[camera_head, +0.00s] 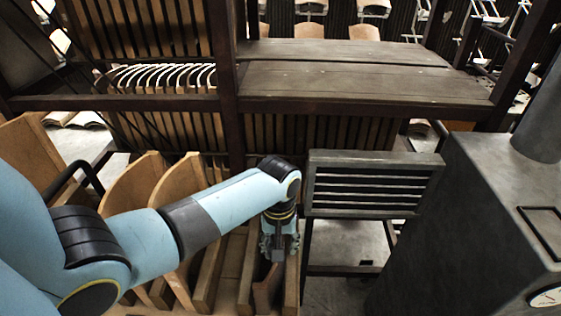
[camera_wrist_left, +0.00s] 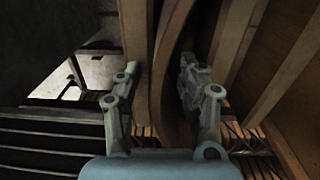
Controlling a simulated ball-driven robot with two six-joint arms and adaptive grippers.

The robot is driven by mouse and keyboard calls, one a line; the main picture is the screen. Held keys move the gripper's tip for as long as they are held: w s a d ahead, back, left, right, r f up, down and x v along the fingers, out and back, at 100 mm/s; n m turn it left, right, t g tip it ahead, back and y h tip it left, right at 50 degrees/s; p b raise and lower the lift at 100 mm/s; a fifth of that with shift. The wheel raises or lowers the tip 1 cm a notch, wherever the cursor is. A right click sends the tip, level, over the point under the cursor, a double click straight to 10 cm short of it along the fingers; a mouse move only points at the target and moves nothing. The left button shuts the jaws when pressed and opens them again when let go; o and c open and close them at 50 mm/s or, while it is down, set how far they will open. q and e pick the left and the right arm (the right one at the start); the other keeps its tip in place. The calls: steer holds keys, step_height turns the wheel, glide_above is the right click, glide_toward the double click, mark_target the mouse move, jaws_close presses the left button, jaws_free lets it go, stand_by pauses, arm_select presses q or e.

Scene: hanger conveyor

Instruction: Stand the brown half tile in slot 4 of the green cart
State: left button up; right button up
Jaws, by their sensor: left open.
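My left gripper (camera_head: 279,248) points down over a row of upright wooden boards, low in the middle of the head view. A brown curved piece (camera_head: 266,292), perhaps the brown half tile, stands just below it. In the left wrist view the open fingers (camera_wrist_left: 158,95) straddle a curved brown piece (camera_wrist_left: 174,70) and a straight board (camera_wrist_left: 135,50) beside it. A gap shows by the right finger; contact with the left finger is unclear. No cart that looks green can be made out, and slot 4 cannot be identified. My right gripper is out of view.
A dark slatted box (camera_head: 372,183) stands close right of my left gripper. A large grey block (camera_head: 480,220) fills the right side. Larger curved brown pieces (camera_head: 135,182) stand to the left. A dark post (camera_head: 226,80) and a shelf (camera_head: 365,83) are behind.

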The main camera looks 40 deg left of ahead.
arm_select(q)
step_height(320, 180, up, 12)
steer(key=shift+a, duration=0.15)
stand_by(0.3)
steer(key=shift+s, duration=0.1)
stand_by(0.4)
